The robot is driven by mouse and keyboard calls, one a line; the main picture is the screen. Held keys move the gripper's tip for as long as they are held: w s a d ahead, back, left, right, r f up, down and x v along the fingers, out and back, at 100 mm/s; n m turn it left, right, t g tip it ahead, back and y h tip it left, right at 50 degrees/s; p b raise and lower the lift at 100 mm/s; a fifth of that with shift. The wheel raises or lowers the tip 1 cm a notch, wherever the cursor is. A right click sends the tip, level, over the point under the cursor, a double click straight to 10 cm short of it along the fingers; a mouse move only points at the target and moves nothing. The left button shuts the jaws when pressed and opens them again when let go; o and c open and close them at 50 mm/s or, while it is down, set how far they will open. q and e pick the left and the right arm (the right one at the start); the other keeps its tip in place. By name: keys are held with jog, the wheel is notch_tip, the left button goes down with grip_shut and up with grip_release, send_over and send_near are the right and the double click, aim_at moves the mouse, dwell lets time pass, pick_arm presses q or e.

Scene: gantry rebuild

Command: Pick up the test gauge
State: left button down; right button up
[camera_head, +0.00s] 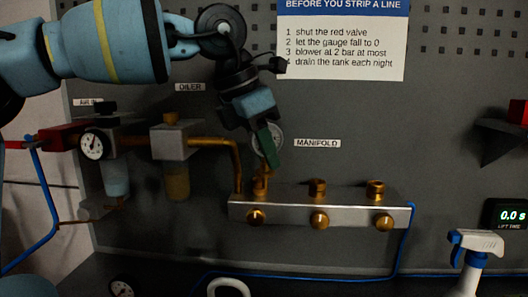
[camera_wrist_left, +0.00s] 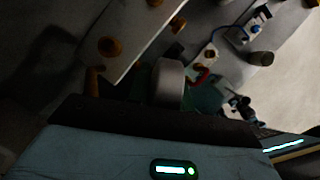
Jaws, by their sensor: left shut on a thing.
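My left gripper (camera_head: 268,148) reaches down from the upper left to the left end of the manifold (camera_head: 290,211). It is shut on a round pale-faced gauge (camera_head: 258,141), which I take to be the test gauge. A green finger covers part of its dial. The gauge is just above the manifold's left brass port (camera_head: 260,184); I cannot tell whether it is still seated there. In the left wrist view a grey rounded body (camera_wrist_left: 169,80), apparently the gauge, sits at the gripper. My right gripper is not in view.
Left of the manifold are a regulator with a dial (camera_head: 95,144) and an oiler (camera_head: 174,142), joined by brass pipe. Another gauge (camera_head: 122,287) lies on the bench. A spray bottle (camera_head: 474,255) stands at the right. A blue hose (camera_head: 405,240) runs along the bench.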

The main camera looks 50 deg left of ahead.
pick_arm(q)
jog(key=s+d+b, duration=0.1)
jog(key=s+d, duration=0.3)
jog(key=d, duration=0.1)
jog(key=shift+d+r, duration=0.3)
jog(key=shift+r, duration=0.05)
